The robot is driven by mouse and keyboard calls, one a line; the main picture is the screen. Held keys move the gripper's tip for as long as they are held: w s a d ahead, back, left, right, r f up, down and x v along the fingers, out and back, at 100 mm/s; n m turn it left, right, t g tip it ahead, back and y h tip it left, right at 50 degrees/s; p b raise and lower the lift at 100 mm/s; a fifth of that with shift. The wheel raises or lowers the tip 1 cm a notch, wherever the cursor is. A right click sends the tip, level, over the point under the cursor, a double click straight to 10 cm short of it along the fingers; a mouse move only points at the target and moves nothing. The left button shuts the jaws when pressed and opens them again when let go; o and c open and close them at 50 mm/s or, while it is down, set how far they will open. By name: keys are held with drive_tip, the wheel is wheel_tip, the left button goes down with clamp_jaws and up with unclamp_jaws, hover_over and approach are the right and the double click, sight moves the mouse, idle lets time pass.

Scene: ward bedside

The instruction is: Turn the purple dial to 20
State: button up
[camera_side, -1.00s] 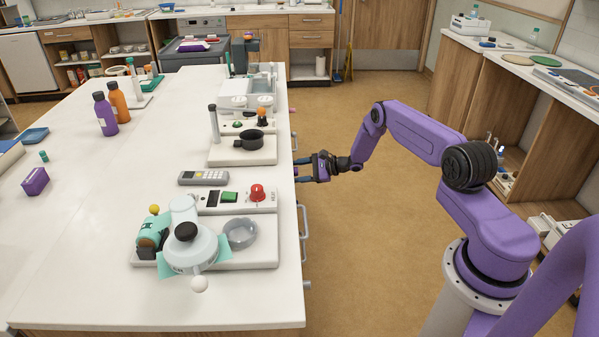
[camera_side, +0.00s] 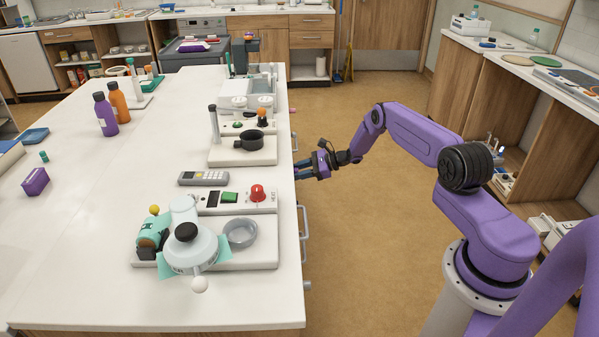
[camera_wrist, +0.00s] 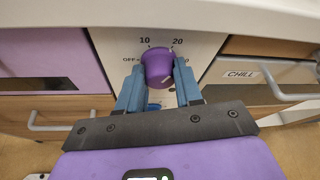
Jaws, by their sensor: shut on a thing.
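The purple dial (camera_wrist: 157,66) is on a light panel under the counter edge in the wrist view. Around it are the labels OFF at left, 10 at upper left and 20 at upper right; a label at right is partly hidden by a finger. My gripper (camera_wrist: 159,76) has its blue fingers on both sides of the dial, shut on it. In the side view, my gripper (camera_side: 303,170) is at the counter's front; the dial is hidden there.
A drawer labelled CHILL (camera_wrist: 258,78) with a bar handle is right of the panel; a purple-fronted unit (camera_wrist: 50,45) is at left. The white counter (camera_side: 110,290) overhangs above. It carries a device with a red knob (camera_side: 257,193). The floor (camera_side: 370,260) in front is clear.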

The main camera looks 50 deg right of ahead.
idle(0.3)
drive_tip(key=o, duration=1)
drive_tip(key=shift+o, duration=0.2)
drive_tip(key=v, duration=1.7)
drive_tip(key=shift+s+d, duration=0.2)
drive_tip(key=shift+r, duration=0.1)
